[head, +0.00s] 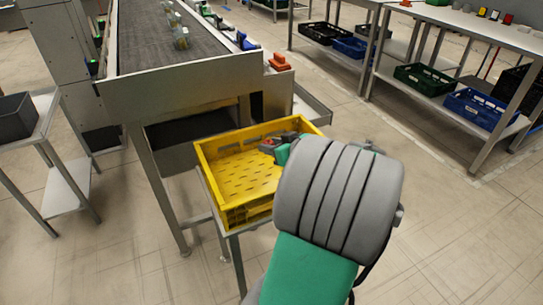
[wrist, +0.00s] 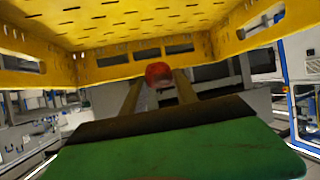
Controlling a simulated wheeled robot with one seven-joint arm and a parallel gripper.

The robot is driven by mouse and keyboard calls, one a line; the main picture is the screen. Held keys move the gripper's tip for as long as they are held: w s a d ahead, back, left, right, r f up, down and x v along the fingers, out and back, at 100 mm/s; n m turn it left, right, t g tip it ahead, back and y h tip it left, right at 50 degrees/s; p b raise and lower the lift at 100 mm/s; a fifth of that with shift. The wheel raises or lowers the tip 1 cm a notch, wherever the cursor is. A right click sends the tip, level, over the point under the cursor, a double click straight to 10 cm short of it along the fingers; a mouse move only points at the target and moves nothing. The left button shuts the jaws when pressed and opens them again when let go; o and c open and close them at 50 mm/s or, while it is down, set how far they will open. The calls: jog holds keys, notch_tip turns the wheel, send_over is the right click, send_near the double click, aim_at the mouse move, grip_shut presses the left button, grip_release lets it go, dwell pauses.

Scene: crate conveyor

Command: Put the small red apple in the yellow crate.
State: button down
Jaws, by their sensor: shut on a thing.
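The small red apple (wrist: 158,73) is held between the two finger tips of my gripper (wrist: 158,84) in the wrist view. In the head view my gripper (head: 268,146) is over the right part of the yellow crate (head: 212,176), with a bit of red showing at its tip. The crate is open-topped with a slotted floor, and the part of it I can see is bare. My arm hides its near right corner. The crate's yellow walls and floor (wrist: 110,22) fill the top of the wrist view. I cannot tell how high the apple is above the crate floor.
The crate stands on a small stand in front of a conveyor (head: 170,70) with several items on it. A red object (head: 279,62) sits at the conveyor's right edge. Shelves with black, green (head: 425,78) and blue crates stand at right. A grey bin (head: 15,118) stands left.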

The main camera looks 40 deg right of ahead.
jog(key=shift+f+b, duration=0.4)
jog(key=shift+f, duration=1.05)
jog(key=shift+f, duration=0.1)
jog(key=shift+f+b, duration=0.55)
jog(key=shift+b, duration=0.1)
jog(key=c, duration=0.9)
grip_release()
jog(key=shift+c, duration=0.2)
jog(key=shift+r, duration=0.1)
jog(key=r+p+v, duration=0.1)
jog(key=p+v, duration=0.2)
jog(key=v, duration=0.9)
jog(key=shift+p, duration=0.3)
